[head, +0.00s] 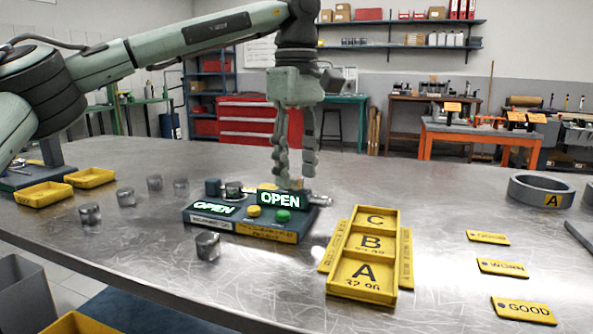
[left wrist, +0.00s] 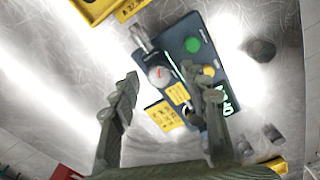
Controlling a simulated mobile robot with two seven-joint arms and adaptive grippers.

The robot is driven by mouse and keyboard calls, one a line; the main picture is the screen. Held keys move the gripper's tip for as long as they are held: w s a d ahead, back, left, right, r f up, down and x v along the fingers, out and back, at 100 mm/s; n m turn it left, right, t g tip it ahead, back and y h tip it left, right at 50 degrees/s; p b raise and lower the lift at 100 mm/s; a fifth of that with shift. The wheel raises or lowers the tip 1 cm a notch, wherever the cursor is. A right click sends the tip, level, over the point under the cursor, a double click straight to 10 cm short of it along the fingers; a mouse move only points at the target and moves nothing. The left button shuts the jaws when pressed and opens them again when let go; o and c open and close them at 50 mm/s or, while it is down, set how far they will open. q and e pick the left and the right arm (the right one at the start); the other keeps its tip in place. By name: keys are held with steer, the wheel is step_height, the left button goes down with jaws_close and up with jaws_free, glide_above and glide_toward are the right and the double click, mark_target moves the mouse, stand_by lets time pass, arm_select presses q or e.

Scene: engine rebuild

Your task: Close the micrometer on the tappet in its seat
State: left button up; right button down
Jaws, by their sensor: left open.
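The micrometer stand (head: 242,232) is a dark blue base on the steel table, with two green OPEN displays, a yellow button (head: 254,211) and a green button (head: 283,216). The micrometer's silver thimble (head: 320,199) sticks out at its right end; it also shows in the left wrist view (left wrist: 143,38). A grey cylinder, seemingly the tappet in its seat (head: 233,189), stands at the back of the stand. My left gripper (head: 296,170) points down, open and empty, over the stand's back right side. In the left wrist view a round pale dial (left wrist: 160,76) lies between its fingers.
Several loose tappets (head: 208,246) stand left of the stand. A yellow A-B-C tray (head: 362,285) lies to its right, with GOOD and WORN tags (head: 503,267) and a grey ring (head: 541,192) farther right. Yellow bins (head: 45,195) are at the far left.

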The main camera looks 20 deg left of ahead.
arm_select(q)
steer(key=shift+f, duration=0.3)
jaws_close()
arm_select(e)
steer(key=shift+r, duration=0.1)
